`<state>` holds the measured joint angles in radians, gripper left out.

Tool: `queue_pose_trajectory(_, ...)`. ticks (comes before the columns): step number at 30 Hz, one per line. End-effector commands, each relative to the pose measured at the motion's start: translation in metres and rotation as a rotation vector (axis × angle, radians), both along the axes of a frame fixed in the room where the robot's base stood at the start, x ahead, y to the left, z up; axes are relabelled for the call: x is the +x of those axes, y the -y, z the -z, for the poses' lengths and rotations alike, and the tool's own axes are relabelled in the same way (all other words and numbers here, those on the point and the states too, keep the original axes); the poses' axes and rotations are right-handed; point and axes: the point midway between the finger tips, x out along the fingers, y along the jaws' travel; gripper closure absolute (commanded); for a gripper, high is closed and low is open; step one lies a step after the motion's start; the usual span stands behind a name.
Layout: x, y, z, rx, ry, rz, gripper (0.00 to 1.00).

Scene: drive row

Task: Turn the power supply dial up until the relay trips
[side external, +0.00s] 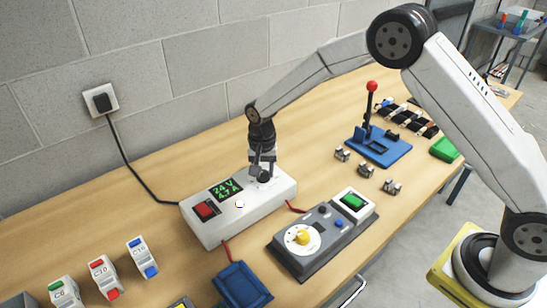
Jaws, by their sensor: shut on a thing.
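The power supply (226,228) is a long white box on the bench near the wall. Its green display (227,190) appears to read 24 V and 4.7 A. A red rocker switch (205,209) is at its left end. My gripper (263,172) points down at the right end of the box and is shut on the dial (264,178), which is mostly hidden by the fingers. A grey unit (322,258), apparently the relay, stands in front with a yellow knob on a white disc (303,238) and a green-faced block (353,202).
Red leads (296,207) run from the power supply. A black cord (134,166) goes to the wall socket (101,99). A blue lever stand (379,147), metal clips (366,170) and a green block (444,149) are to the right.

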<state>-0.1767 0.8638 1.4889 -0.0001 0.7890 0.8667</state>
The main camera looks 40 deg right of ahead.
Motion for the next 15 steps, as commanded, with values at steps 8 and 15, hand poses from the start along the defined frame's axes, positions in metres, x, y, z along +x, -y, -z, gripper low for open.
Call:
queue_pose_trajectory(8,0.0001,-0.0001,-0.0001,0.000,0.000,0.056,0.00)
queue_pose_trajectory(15,0.0001,-0.0001,-0.0005,0.000,0.000,0.055,0.00)
